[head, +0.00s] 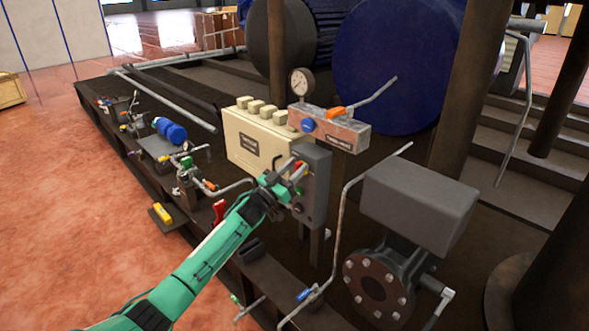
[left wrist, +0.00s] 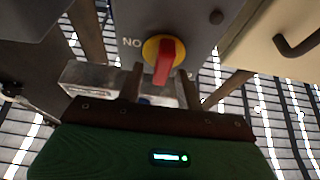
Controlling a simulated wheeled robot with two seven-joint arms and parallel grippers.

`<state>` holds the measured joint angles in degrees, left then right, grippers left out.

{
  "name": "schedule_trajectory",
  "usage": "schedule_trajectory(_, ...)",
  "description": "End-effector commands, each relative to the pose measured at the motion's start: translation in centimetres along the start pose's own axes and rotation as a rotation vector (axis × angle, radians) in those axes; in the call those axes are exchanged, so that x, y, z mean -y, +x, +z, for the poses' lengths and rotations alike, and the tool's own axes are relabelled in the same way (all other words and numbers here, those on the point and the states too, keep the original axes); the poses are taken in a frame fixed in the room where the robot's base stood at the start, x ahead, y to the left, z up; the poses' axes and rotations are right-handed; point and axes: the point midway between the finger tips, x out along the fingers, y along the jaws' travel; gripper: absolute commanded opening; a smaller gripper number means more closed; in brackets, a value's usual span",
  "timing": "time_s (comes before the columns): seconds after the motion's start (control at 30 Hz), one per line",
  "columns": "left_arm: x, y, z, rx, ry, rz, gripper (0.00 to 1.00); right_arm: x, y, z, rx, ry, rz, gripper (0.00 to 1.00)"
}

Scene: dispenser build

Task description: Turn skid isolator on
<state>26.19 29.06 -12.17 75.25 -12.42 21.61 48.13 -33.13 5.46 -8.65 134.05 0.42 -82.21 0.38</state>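The skid isolator is a grey box (head: 314,190) on a post, beside the cream cabinet. In the left wrist view its red handle (left wrist: 164,62) sits on a yellow disc (left wrist: 151,47) on the grey face (left wrist: 190,18). Letters reading "NO" in that picture stand left of the disc; a mark to the right is mostly hidden. My left gripper (head: 284,180) is at the box's front. In the left wrist view its two fingers (left wrist: 160,88) are apart, one on each side of the handle's lower end. Contact with the handle cannot be told. My right gripper is not in view.
The cream cabinet (head: 258,142) stands left of the isolator. A metal block with a gauge (head: 302,82) and an orange-handled lever is above and behind. A bent grey pipe (head: 340,215) and a flanged valve (head: 380,285) are to the right. The red floor at left is open.

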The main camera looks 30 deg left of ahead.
Motion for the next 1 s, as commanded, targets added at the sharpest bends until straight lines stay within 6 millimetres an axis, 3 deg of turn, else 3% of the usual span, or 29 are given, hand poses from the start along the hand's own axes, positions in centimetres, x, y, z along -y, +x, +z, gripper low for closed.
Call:
schedule_trajectory(0.17,-0.01,-0.01,0.01,0.000,0.000,0.000,0.36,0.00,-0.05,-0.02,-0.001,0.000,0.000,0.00)
schedule_trajectory(0.3,-0.01,-0.02,0.00,0.000,-0.001,0.000,0.09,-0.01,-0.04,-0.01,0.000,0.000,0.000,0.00)
schedule_trajectory(0.37,-0.01,-0.02,0.01,0.000,-0.001,0.000,0.00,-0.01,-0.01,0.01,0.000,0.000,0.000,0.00)
schedule_trajectory(0.73,-0.05,-0.04,0.01,-0.001,0.039,0.017,0.00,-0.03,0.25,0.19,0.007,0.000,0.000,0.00)
schedule_trajectory(1.0,-0.21,-0.04,0.04,0.000,0.194,0.081,0.00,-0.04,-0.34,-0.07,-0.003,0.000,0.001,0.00)
